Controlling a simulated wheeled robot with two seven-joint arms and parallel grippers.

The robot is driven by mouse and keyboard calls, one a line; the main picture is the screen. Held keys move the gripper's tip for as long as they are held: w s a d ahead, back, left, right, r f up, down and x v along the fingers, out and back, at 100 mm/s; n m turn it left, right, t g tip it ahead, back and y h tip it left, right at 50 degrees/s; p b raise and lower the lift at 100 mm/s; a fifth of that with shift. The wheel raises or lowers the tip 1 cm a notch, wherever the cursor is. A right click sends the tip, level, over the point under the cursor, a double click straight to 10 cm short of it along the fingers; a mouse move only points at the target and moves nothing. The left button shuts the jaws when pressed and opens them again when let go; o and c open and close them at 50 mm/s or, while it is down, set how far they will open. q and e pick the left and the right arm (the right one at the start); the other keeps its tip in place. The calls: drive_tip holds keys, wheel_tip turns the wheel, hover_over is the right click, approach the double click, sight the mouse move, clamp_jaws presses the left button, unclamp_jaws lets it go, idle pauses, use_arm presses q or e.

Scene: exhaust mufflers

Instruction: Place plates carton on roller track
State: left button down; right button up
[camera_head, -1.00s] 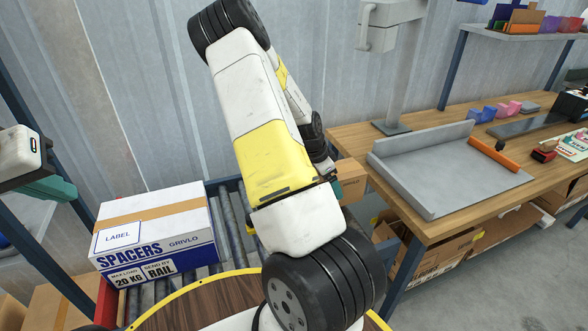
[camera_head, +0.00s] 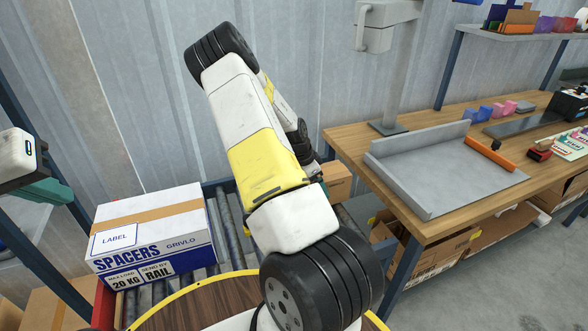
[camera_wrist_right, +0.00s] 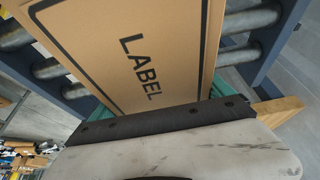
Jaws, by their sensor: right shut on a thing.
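A brown carton marked LABEL (camera_wrist_right: 105,45) fills the middle of the right wrist view. My right gripper (camera_wrist_right: 150,82) is shut on it, with teal fingers at its two sides. Rollers of the roller track (camera_wrist_right: 246,20) show beyond the carton; contact between them cannot be told. The roller track (camera_head: 228,222) runs below the wall. My left gripper (camera_head: 42,190), with a teal finger, is at the left edge, apart from the cartons; its opening is unclear.
A white and blue SPACERS carton (camera_head: 152,238) sits on the left part of the track. A wooden workbench (camera_head: 430,208) with a grey metal tray (camera_head: 440,172) stands at the right. Cartons lie below it. A yellow-edged round wooden top (camera_head: 205,298) is in front.

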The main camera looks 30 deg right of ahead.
drive_tip(key=o, duration=1.8)
drive_tip(key=shift+f, duration=0.1)
